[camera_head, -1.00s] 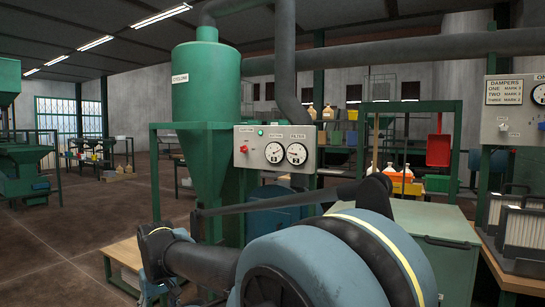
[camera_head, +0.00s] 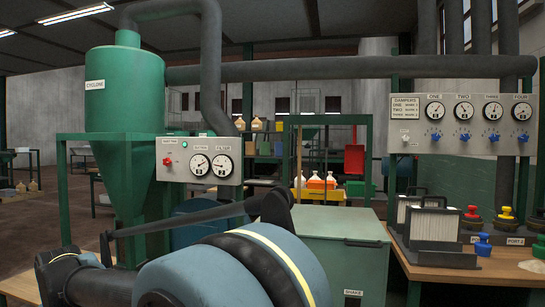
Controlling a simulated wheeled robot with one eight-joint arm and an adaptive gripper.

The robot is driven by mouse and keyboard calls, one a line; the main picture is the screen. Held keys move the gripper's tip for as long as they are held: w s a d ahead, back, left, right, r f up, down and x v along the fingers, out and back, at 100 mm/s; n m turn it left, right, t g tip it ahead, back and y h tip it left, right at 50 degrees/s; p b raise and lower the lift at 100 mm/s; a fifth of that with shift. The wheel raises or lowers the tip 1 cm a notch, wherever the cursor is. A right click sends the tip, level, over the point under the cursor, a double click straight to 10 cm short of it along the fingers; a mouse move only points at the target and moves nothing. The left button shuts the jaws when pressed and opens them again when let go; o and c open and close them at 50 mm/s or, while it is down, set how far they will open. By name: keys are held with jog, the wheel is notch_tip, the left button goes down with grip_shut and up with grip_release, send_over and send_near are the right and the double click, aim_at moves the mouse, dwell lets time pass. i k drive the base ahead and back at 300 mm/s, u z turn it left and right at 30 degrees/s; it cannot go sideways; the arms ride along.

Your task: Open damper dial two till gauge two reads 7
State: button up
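The damper panel (camera_head: 412,135) hangs at the right, with gauges and blue dials in columns labelled ONE to FOUR. Gauge two (camera_head: 464,111) is a round white dial; its reading is too small to tell. Damper dial two (camera_head: 464,138) is a small blue knob right below it. A plate (camera_head: 405,107) headed DAMPERS, with lines for ONE, TWO and THREE, is at the panel's left; its numbers are hard to read. My arm fills the lower middle of the view, well left of the panel. My gripper is not in view.
A wooden bench (camera_head: 450,266) below the panel holds filter frames (camera_head: 431,229) and blue, red and yellow knobbed pieces. A green cabinet (camera_head: 335,245) stands left of it. The green cyclone (camera_head: 125,100) and a control box (camera_head: 199,161) with two gauges are at the left.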

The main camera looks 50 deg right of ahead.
aim_at(464, 137)
jog(key=z, duration=3.45)
